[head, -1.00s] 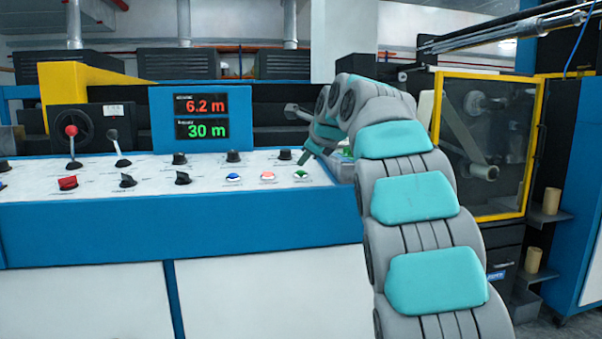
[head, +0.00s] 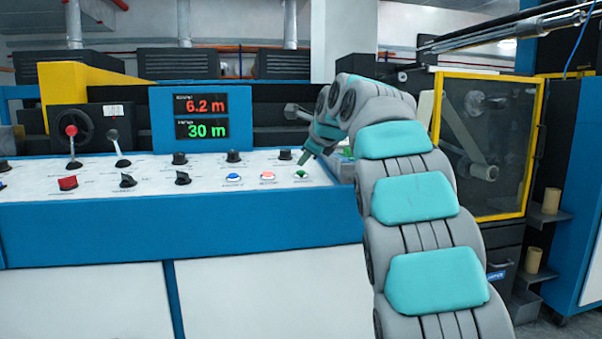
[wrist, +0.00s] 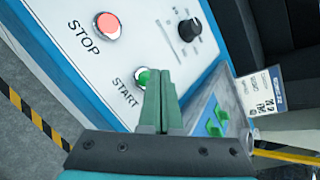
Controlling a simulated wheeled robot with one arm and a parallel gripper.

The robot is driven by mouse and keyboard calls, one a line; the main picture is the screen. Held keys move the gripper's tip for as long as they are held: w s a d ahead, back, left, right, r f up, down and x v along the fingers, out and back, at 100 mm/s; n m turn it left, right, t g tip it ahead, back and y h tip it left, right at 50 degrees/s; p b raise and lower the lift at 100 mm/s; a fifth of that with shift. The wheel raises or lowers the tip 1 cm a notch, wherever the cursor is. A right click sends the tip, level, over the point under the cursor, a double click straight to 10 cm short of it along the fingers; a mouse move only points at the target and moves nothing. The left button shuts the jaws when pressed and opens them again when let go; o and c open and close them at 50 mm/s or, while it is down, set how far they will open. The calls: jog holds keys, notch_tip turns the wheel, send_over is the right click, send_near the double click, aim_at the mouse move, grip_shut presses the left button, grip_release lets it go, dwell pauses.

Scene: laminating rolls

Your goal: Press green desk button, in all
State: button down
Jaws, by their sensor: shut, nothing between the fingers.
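The green desk button (head: 301,174) sits at the right end of the white control panel (head: 210,187). In the wrist view the green button (wrist: 143,77), labelled START, is partly hidden behind the fingertips. My gripper (wrist: 160,72) is shut and empty, its green fingers over the right side of the button. In the head view my gripper (head: 304,158) points down just above the green button. I cannot tell whether the tips touch it.
A red STOP button (wrist: 108,27) and a black knob (wrist: 189,29) are close by. A blue button (head: 233,177) is farther left. A display (head: 201,117) reads 6.2 m and 30 m. Green pieces (wrist: 214,122) lie beside the panel.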

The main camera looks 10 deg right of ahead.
jog(key=shift+f, duration=0.2)
dwell(0.3)
jog(key=shift+f, duration=0.2)
